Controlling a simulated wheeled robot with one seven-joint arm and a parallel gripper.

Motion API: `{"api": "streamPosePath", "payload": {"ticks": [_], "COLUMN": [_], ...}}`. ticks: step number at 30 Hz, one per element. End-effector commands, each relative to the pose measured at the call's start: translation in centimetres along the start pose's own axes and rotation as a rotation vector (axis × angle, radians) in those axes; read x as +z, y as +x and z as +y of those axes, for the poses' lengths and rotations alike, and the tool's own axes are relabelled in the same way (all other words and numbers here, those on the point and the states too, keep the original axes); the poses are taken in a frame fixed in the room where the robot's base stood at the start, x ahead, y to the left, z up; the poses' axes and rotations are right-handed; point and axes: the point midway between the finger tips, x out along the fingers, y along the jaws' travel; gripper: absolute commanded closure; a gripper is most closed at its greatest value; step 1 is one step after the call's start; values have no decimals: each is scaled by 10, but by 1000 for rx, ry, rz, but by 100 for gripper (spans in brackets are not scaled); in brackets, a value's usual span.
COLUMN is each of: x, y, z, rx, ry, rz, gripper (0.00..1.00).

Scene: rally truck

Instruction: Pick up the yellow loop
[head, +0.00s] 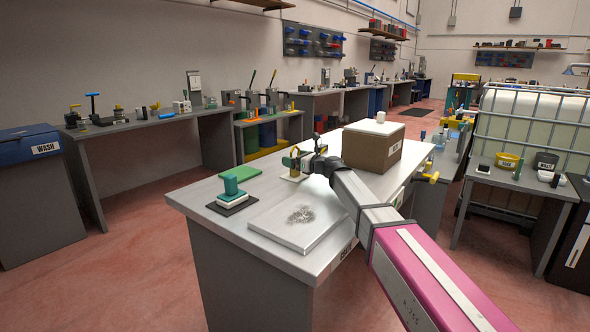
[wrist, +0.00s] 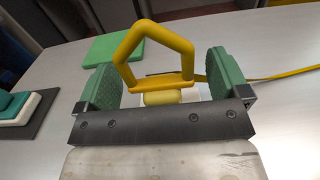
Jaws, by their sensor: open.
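The yellow loop (wrist: 152,48) stands upright in the wrist view, an angular open ring on a flat yellow base with a rounded yellow piece below it. In the head view the yellow loop (head: 289,160) shows small on the near table, partly hidden by my gripper (head: 302,160). In the wrist view my gripper (wrist: 164,78) is open, with one green-padded finger on each side of the loop's lower part. What lies under the loop is partly hidden by the gripper's dark bar.
On the table (head: 190,198) lie a green pad (head: 239,177), a teal and white stack on a dark mat (head: 232,200), and a white tray with grey bits (head: 300,225). A cardboard box (head: 374,146) stands behind my arm. A yellow strap (wrist: 285,73) runs right of the loop.

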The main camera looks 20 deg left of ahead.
Motion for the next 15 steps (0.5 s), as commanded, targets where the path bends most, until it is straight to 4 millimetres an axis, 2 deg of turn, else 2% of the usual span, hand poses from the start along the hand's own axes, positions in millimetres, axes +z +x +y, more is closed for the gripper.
{"api": "streamPosePath", "payload": {"ticks": [2, 3, 8, 9, 15], "x": [0, 0, 0, 0, 0], "y": [-1, -1, -1, -1, -1], "z": [0, 0, 0, 0, 0], "rx": [0, 0, 0, 0, 0], "ry": [0, 0, 0, 0, 0], "rz": [0, 0, 0, 0, 0], "gripper": [6, 10, 62, 66, 66]}}
